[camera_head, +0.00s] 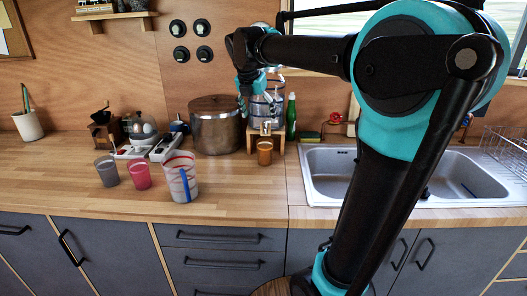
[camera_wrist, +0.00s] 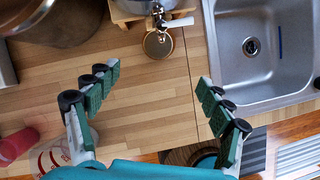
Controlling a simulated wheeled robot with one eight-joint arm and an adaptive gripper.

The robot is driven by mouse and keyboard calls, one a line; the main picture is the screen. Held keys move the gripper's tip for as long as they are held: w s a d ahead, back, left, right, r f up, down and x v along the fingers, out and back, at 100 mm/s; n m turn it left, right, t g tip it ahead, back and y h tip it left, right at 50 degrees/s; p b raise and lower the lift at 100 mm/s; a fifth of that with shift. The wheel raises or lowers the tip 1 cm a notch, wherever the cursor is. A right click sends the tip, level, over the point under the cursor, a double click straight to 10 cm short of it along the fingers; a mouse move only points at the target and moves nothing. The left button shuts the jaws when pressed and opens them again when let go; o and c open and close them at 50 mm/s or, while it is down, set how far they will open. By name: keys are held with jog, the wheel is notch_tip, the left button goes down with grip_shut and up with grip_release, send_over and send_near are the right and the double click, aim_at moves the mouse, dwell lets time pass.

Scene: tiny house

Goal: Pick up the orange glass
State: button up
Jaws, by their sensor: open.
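The orange glass (camera_head: 265,152) is a small amber-brown tumbler standing upright on the wooden counter, in front of a small wooden stand and left of the sink. It also shows from above in the wrist view (camera_wrist: 157,45), top centre, under a metal tap that hides part of it. My gripper (camera_head: 260,106) is open and empty, above the counter near the stand. In the wrist view its two green-padded fingers (camera_wrist: 158,77) are spread wide. The glass lies ahead of the fingertips, near the middle of the gap, and does not touch them.
A large metal pot (camera_head: 216,128) stands left of the glass, and a dispenser (camera_head: 267,108) on the stand is behind it. A green bottle (camera_head: 291,117) is at right. A striped pitcher (camera_head: 180,178), red cup (camera_head: 139,174) and grey cup (camera_head: 107,171) stand left. Counter in front of the glass is clear.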

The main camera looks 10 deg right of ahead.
aim_at(264, 146)
jog(key=shift+w+x, duration=0.2)
jog(key=shift+x, duration=8.4)
jog(key=shift+a+r, duration=0.1)
jog(key=shift+a, duration=0.05)
jog(key=c, duration=1.7)
jog(key=shift+c, duration=0.2)
jog(key=shift+a+r, duration=0.1)
jog(key=shift+r, duration=0.15)
jog(key=shift+s, duration=0.1)
